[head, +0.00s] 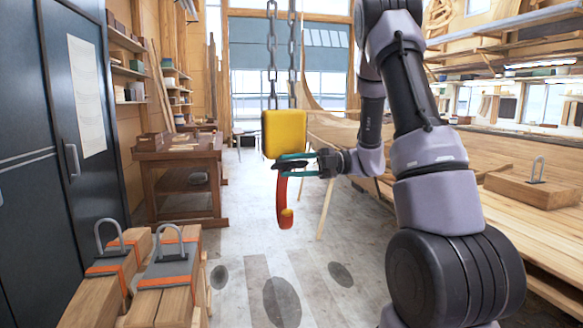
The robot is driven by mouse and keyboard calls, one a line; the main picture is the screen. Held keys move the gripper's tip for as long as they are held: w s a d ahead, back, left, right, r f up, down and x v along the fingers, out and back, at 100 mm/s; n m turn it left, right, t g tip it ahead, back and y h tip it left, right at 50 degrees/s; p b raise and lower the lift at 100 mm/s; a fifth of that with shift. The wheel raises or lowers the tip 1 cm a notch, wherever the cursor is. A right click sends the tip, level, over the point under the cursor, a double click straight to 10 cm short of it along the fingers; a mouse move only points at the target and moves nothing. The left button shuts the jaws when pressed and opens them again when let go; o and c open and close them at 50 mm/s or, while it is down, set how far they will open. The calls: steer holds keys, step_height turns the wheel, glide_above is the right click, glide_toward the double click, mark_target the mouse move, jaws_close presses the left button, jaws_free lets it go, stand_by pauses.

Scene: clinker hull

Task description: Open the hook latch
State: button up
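A yellow hook block (284,134) hangs on two chains near the middle of the head view. A red hook (282,207) hangs below it, curving to the right at its lower tip. My gripper (284,166) reaches in from the right, just under the yellow block at the top of the hook. Its two teal fingers are spread apart, one above the other. A dark piece lies between them; I cannot tell if it is the latch or whether it touches the fingers. The fingers partly cover the hook's upper end, and the latch is not clearly visible.
Timber bundles with orange straps and grey lifting loops (168,279) stand at the lower left. A wooden workbench (180,180) stands behind them, by a dark door (25,160). A planked bench (520,235) runs along the right. The floor under the hook is clear.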

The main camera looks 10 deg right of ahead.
steer(key=d, duration=1)
steer(key=shift+d, duration=0.4)
